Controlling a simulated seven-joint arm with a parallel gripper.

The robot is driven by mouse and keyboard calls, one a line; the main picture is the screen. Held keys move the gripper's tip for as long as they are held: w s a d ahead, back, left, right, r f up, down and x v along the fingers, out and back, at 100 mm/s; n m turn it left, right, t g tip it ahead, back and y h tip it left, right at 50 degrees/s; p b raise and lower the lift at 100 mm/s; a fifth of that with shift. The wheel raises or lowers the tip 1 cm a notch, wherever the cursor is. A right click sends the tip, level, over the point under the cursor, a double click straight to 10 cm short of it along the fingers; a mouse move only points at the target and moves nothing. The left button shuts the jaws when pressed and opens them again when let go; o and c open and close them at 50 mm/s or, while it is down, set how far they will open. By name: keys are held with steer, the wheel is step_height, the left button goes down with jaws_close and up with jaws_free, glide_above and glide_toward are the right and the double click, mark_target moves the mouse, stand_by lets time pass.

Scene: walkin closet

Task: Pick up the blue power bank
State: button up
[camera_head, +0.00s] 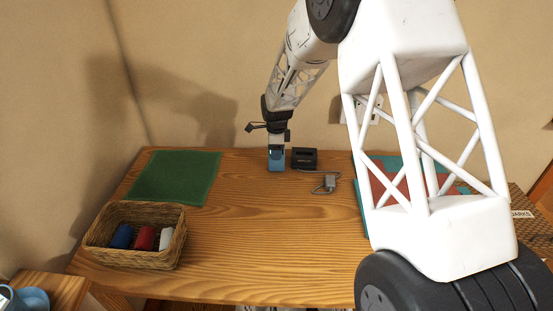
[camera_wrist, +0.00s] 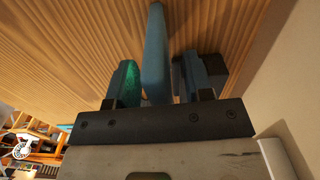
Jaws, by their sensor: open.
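The blue power bank (camera_head: 276,160) appears to stand upright on the wooden table, near its back edge. In the wrist view the power bank (camera_wrist: 155,50) is a tall blue slab between the two fingers. My gripper (camera_head: 276,147) points down over it, and in the wrist view my gripper (camera_wrist: 158,78) is open with a finger on each side. The gripper hides part of the power bank.
A black box-like object (camera_head: 304,158) stands just right of the power bank. A grey item with a loop (camera_head: 328,184) lies nearby. A green mat (camera_head: 172,178) lies left, and a wicker basket (camera_head: 133,264) with blue, red and white items stands front left. The table's middle (camera_head: 255,235) is clear.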

steer(key=shift+c, duration=0.3)
jaws_close()
steer(key=shift+r, duration=0.2)
steer(key=shift+r, duration=1.45)
steer(key=shift+s+r, duration=0.25)
steer(key=s+d+r, duration=0.1)
steer(key=s+d, duration=0.3)
steer(key=s, duration=1.1)
steer(key=shift+r, duration=0.15)
